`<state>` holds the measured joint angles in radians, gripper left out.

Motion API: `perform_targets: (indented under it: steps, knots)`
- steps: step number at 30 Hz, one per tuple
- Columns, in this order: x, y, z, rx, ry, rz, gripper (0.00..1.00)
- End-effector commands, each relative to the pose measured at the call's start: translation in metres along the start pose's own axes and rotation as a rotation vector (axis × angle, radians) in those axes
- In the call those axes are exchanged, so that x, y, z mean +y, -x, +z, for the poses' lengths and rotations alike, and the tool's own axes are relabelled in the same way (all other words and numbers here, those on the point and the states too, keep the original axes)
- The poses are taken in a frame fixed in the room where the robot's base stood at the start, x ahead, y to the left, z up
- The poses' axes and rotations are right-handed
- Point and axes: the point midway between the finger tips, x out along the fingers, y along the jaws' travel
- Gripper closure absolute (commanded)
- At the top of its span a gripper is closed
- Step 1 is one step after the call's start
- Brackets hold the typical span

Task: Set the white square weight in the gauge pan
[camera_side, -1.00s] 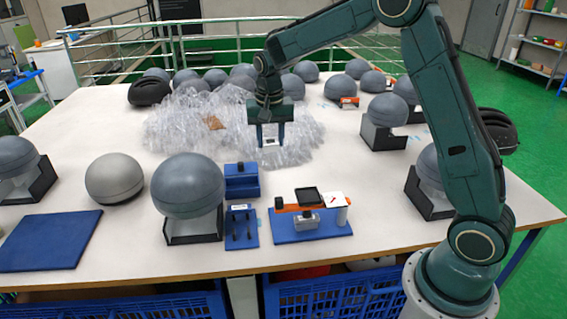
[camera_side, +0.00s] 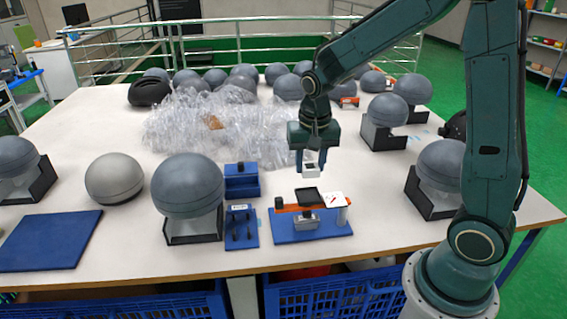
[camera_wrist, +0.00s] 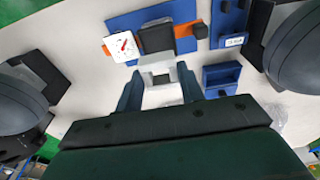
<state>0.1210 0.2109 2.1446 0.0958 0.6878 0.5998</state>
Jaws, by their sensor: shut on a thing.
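The white square weight (camera_side: 312,168) is held between the fingers of my gripper (camera_side: 314,158), above the table behind the gauge. In the wrist view the weight (camera_wrist: 157,66) shows pale grey between the fingertips. The gauge has a blue base (camera_side: 288,236), an orange beam (camera_side: 286,208), a white dial with a red needle (camera_side: 338,200) and a black square pan (camera_side: 308,196). The pan looks empty and lies below and in front of the weight, apart from it. The wrist view shows the pan (camera_wrist: 157,38) just beyond the weight and the dial (camera_wrist: 122,46) to its left.
Left of the gauge are a blue box (camera_side: 242,182), a blue pegged plate (camera_side: 242,232) and a large grey dome on a stand (camera_side: 188,186). Clear crumpled wrap (camera_side: 190,125) lies behind. More domes on stands (camera_side: 384,122) are at the right.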

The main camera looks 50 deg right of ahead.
Motion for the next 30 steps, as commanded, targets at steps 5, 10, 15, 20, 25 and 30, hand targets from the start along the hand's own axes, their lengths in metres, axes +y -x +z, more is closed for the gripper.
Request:
perform_targets:
  steps: [5, 10, 15, 20, 25, 30]
  knots:
    - [0.0, -0.002, 0.0, 0.0, 0.0, 0.0, 0.91]
    - [0.0, -0.007, 0.001, -0.002, 0.0, 0.002, 0.91]
    - [0.0, -0.018, 0.002, -0.002, 0.0, 0.002, 0.91]
    - [0.0, -0.03, 0.004, -0.002, 0.0, 0.002, 0.91]
    - [0.0, -0.043, 0.005, -0.002, 0.001, 0.002, 0.91]
    - [0.0, -0.053, 0.006, -0.001, 0.001, 0.001, 0.91]
